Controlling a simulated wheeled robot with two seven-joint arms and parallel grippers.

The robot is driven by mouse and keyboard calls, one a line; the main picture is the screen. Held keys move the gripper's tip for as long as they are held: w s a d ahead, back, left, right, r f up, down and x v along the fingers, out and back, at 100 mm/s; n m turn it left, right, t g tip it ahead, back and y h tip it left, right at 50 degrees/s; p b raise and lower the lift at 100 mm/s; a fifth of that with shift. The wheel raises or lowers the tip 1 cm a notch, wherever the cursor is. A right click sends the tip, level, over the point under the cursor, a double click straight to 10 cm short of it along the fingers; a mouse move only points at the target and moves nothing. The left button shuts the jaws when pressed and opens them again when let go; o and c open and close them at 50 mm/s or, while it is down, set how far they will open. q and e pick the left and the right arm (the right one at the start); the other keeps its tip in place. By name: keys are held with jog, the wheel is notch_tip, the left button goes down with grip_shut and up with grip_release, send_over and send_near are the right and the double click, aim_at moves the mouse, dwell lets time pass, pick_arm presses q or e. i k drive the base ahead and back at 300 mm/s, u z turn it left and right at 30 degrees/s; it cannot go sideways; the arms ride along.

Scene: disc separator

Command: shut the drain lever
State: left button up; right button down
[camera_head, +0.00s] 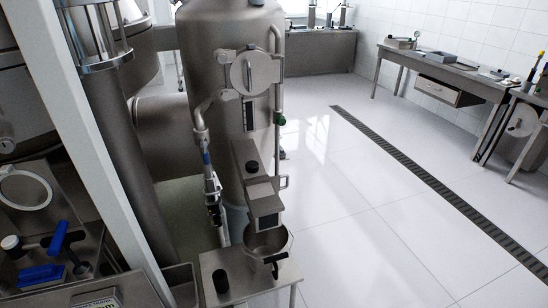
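Neither of my grippers is in view. No label shows which handle is the drain lever. A black lever (272,264) sits at the front of a round steel bowl (284,242), below a boxy steel spout (263,205). A blue T-shaped handle (60,238) stands up at the lower left, with another blue handle (40,275) lying lower beside it. A thin pipe left of the tall steel vessel (222,100) carries a small blue part (206,158) and a dark fitting (214,212). Whether any lever is open or shut cannot be told.
A small steel stand (250,278) with a black knob (221,281) is in front. A slanted white post (88,140) crosses the left side. The tiled floor (390,240) at right is open, crossed by a drain grate (430,180). A steel bench (440,72) stands behind.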

aim_at(203, 142)
jog(key=z, duration=0.45)
jog(key=i, duration=0.75)
jog(key=u, duration=1.65)
